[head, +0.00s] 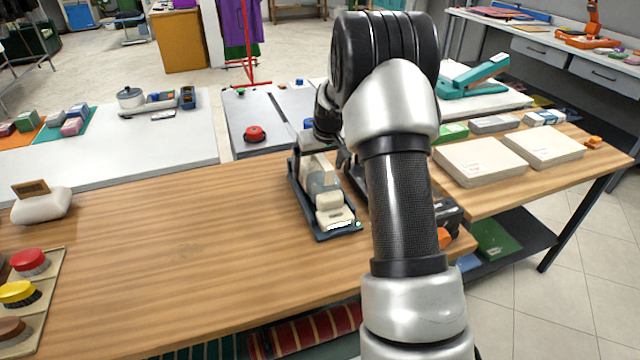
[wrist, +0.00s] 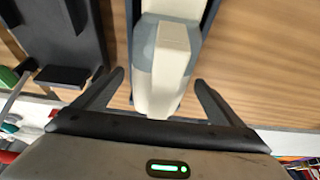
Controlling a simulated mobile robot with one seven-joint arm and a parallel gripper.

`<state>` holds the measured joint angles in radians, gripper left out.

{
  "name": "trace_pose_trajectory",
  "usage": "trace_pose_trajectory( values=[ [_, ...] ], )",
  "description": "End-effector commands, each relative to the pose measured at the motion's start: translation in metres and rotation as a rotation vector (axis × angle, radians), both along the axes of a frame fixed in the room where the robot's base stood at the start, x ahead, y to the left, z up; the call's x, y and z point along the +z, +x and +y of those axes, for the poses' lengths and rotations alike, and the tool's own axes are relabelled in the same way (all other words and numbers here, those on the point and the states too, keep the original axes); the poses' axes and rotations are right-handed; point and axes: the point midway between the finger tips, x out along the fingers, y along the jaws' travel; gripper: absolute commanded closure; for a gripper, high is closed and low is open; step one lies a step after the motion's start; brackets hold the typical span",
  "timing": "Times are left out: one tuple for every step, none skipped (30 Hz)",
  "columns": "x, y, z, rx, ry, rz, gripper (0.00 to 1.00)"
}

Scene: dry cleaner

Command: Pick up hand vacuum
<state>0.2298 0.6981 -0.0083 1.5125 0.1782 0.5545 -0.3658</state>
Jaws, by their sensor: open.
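The hand vacuum (head: 325,178), cream with a grey translucent part, lies in a dark blue tray-like base (head: 338,236) on the wooden table. In the wrist view the vacuum (wrist: 172,52) passes between the two black fingers of my gripper (wrist: 158,80), which are open, one on each side. A gap shows between each finger and the vacuum's body; I cannot tell the height gap. In the head view my arm covers most of the gripper and hides part of the vacuum's right side.
A black device (wrist: 62,35) lies close to the left finger in the wrist view. White flat boxes (head: 480,162) lie at the right. The wooden tabletop (head: 190,240) left of the vacuum is clear.

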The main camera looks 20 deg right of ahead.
Motion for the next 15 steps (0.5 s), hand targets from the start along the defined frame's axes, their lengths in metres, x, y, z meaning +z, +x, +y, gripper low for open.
trace_pose_trajectory(
  values=[
    [0.0004,0.0002,0.0,0.0,0.0,-0.001,0.09],
    [0.0006,0.0001,0.0,0.0,0.0,-0.001,0.09],
    [0.0005,0.0,0.0,0.0,0.0,0.0,0.09],
    [0.0005,0.0,0.0001,0.0,0.0,0.0,0.09],
    [0.0005,-0.0001,0.0001,0.0,0.0,0.0,0.12],
    [0.0005,-0.0001,0.0,0.0,0.0,0.0,0.19],
    [0.0005,-0.0002,0.0001,0.0,0.0,0.0,0.24],
    [0.0005,-0.0002,0.0001,0.0,0.0,0.0,0.29],
    [0.0006,-0.0002,0.0001,0.0,0.0,0.0,0.36],
    [0.0006,-0.0002,0.0001,0.0,0.0,0.0,0.41],
    [0.0006,-0.0002,0.0001,0.0,0.0,0.0,0.46],
    [0.0006,-0.0002,0.0001,0.0,0.0,0.0,0.53],
    [0.0006,-0.0002,0.0001,0.0,0.0,0.0,0.58],
    [0.0006,-0.0002,0.0001,0.0,0.0,0.0,0.63],
    [0.0005,-0.0003,0.0001,0.0,0.0,0.0,0.7]
  ],
)
